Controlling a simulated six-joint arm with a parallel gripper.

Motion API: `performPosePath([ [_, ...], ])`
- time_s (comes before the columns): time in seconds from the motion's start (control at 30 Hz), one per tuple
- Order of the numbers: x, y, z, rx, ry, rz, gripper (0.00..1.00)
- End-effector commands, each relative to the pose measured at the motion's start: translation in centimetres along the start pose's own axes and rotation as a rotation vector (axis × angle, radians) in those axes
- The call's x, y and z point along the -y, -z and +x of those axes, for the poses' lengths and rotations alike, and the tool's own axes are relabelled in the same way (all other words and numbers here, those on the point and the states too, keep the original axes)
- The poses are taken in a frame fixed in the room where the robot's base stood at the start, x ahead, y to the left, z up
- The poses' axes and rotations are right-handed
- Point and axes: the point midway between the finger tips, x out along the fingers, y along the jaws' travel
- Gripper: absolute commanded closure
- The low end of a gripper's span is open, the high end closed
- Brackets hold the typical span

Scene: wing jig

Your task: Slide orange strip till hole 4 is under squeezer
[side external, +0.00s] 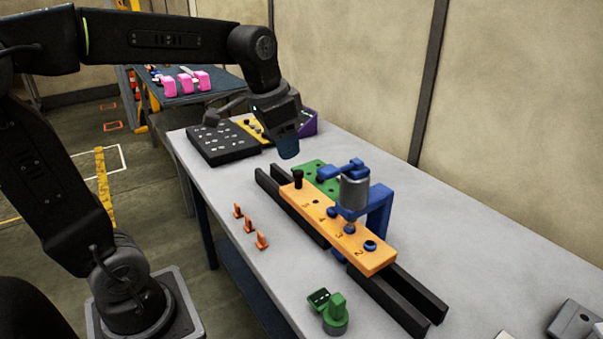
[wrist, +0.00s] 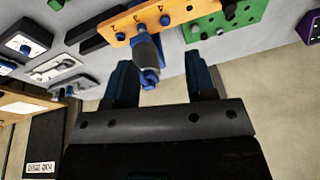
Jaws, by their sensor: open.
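The orange strip (side external: 381,262) lies lengthwise on black rails, with printed numbers and holes along its top. Blue pieces sit at holes 2, 3 and 4; hole 5 looks empty. A black peg (side external: 298,179) stands at the strip's far end. The squeezer, a blue frame (side external: 379,208) with a grey cylinder (side external: 354,192), stands over the strip, seemingly nearest hole 3; the exact alignment is unclear. My gripper (side external: 289,150) is open and empty, above and beyond the strip's far end. In the wrist view its fingers (wrist: 161,84) are apart, with the strip (wrist: 150,18) beyond them.
A green perforated plate (side external: 314,170) lies behind the strip's far end. Several orange clips (side external: 249,225) stand at the left, and a green part (side external: 335,314) at the near edge. A black tray (side external: 222,143) is at the back. Black rails (side external: 400,297) extend nearer than the strip.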

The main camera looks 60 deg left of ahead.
Motion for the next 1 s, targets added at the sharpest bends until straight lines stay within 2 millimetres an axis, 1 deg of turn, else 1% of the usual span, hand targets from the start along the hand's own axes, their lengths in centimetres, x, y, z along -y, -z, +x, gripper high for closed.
performPosePath([
  [0.03, 1.9, 1.7, 0.6, 0.038, -0.005, 0.018, 0.44],
  [0.07, 2.8, 2.5, 1.0, 0.057, -0.010, 0.033, 0.43],
  [0.1, 4.2, 3.6, 1.5, 0.082, -0.017, 0.053, 0.43],
  [0.17, 6.3, 5.0, 2.4, 0.116, -0.030, 0.083, 0.43],
  [0.2, 7.7, 5.8, 3.0, 0.139, -0.040, 0.103, 0.43],
  [0.3, 11.0, 7.3, 4.8, 0.188, -0.070, 0.147, 0.43],
  [0.4, 13.6, 8.2, 6.5, 0.221, -0.096, 0.183, 0.43],
  [0.5, 15.3, 8.6, 7.6, 0.241, -0.116, 0.208, 0.43],
  [0.63, 16.1, 8.8, 8.4, 0.253, -0.128, 0.223, 0.43],
  [0.77, 16.1, 8.5, 9.4, 0.254, -0.130, 0.225, 0.43],
  [0.87, 15.9, 8.1, 10.8, 0.256, -0.131, 0.225, 0.43],
  [1.0, 15.6, 7.3, 13.6, 0.257, -0.132, 0.224, 0.43],
])
